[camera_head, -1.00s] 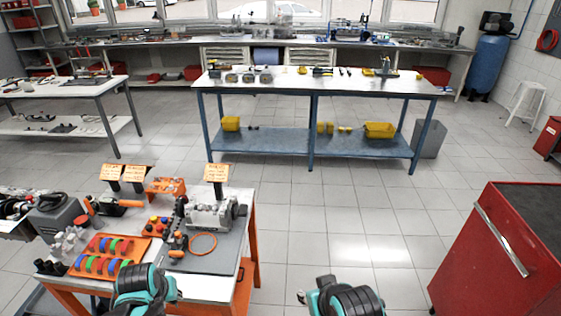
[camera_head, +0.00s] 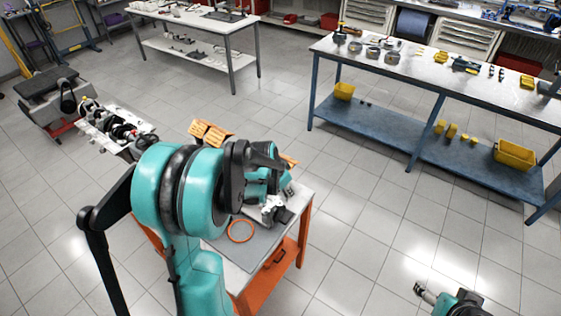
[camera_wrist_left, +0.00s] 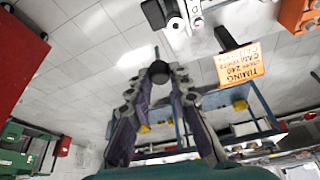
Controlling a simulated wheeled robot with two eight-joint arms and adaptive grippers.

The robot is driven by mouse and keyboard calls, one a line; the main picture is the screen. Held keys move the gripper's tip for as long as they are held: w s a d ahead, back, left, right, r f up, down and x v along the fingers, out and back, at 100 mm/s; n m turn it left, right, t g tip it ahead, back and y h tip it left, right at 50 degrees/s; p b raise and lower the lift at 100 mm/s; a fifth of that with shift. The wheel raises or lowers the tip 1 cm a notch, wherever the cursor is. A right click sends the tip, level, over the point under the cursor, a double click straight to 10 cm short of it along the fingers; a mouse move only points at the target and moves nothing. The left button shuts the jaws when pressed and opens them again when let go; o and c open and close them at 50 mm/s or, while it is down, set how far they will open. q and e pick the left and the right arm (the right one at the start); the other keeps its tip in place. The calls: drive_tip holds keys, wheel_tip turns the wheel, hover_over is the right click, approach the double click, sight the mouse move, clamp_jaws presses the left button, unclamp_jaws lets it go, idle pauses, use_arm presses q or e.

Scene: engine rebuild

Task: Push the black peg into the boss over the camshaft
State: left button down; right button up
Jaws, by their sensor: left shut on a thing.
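My left gripper (camera_wrist_left: 158,78) is shut on the black peg (camera_wrist_left: 158,71), whose dark round end shows between the fingertips in the left wrist view. In the head view my left arm crosses the middle and hides the peg. The grey engine part (camera_head: 268,211) stands on the orange-legged table, partly behind the arm. In the wrist view a part of it (camera_wrist_left: 180,14) shows at the top edge, apart from the peg. The boss and camshaft cannot be made out. My right gripper (camera_head: 424,292) is at the lower right, over the floor, too small to judge.
The orange-legged table (camera_head: 232,268) holds an orange ring (camera_head: 240,231). Orange sign cards (camera_head: 210,133) stand at its back; one (camera_wrist_left: 238,66) shows in the wrist view. A blue workbench (camera_head: 375,118) stands at the back right. The floor between is clear.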

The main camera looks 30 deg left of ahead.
use_arm(q)
wheel_tip(320, 180, up, 3)
drive_tip(key=a+p, duration=0.2)
drive_tip(key=a, duration=0.1)
drive_tip(key=b, duration=0.4)
hover_over(278, 204)
drive_tip(key=shift+m, duration=0.4)
drive_tip(key=shift+w+f, duration=0.15)
drive_tip(key=shift+f, duration=3)
use_arm(e)
drive_tip(key=shift+s+f, duration=0.1)
drive_tip(key=shift+f, duration=0.2)
drive_tip(key=shift+f, duration=0.2)
use_arm(q)
drive_tip(key=shift+f+b, duration=2.1)
drive_tip(key=shift+b, duration=0.1)
use_arm(e)
drive_tip(key=shift+f, duration=1.95)
use_arm(q)
drive_tip(key=c, duration=1.6)
unclamp_jaws()
drive_tip(key=shift+c, duration=0.2)
drive_tip(key=shift+r, duration=0.2)
use_arm(e)
drive_tip(key=shift+r, duration=0.15)
